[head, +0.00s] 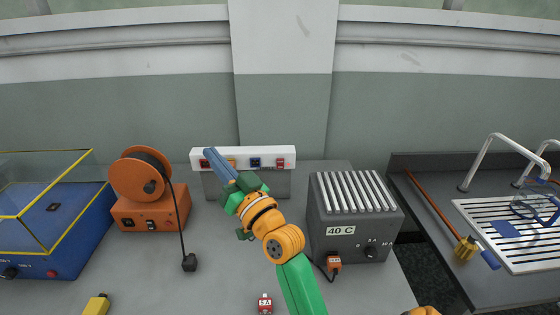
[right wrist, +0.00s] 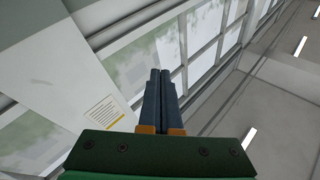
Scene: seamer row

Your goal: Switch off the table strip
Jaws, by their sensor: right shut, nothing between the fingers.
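The table strip (head: 268,152) is a white bar standing at the back of the grey table, with several coloured switches or sockets along its front. A red one (head: 280,163) is at its right end, a dark blue one (head: 255,162) is left of that, and another red one is at the left end beside my fingers. My right gripper (head: 208,152) is shut and empty, its blue fingers pointing up and left across the strip's left part. I cannot tell whether the tips touch it. The right wrist view shows the fingers (right wrist: 160,73) together. My left gripper is not in view.
An orange cable reel (head: 140,180) with a hanging black plug (head: 189,263) and a blue yellow-edged case (head: 60,235) stand left. A grey ribbed box marked 40 C (head: 340,230) stands right of my arm. A sink drainer (head: 505,232) is far right. A red tag (head: 265,303) lies in front.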

